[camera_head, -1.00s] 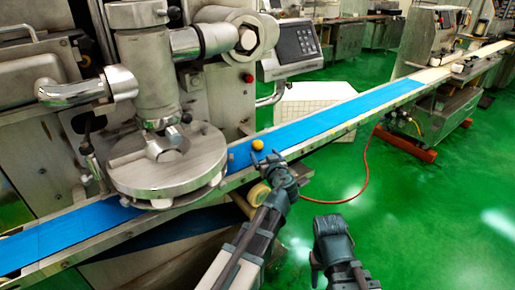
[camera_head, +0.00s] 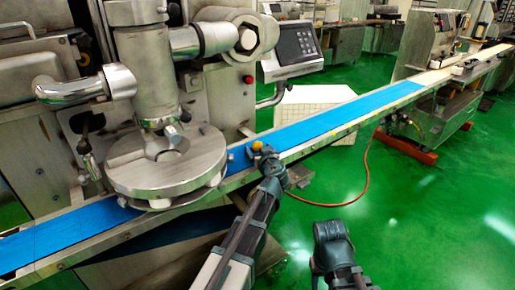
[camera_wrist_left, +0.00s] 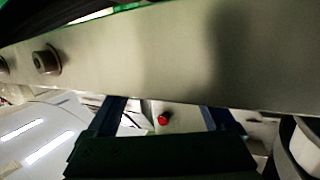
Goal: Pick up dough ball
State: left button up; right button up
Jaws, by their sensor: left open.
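The small orange dough ball (camera_head: 257,146) sits on the blue conveyor belt (camera_head: 330,122), just right of the round machine head. My left gripper (camera_head: 262,153) is open at the belt's near edge, its fingertips close by the ball in the head view. I cannot tell whether they touch it. In the left wrist view the two open fingers (camera_wrist_left: 165,116) show with no ball between them, and a metal rail hides much of the view. My right gripper (camera_head: 331,238) hangs over the green floor at the lower right; its jaws are not clear.
The metal side rail (camera_wrist_left: 150,60) of the conveyor crosses the left wrist view close up. The encrusting machine's round head (camera_head: 165,170) stands left of the ball. A red cable (camera_head: 366,175) hangs right of my left arm. The belt to the right is clear.

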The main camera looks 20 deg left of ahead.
pick_arm(q)
grip_shut()
dwell(0.3)
jog(key=shift+r, duration=0.1)
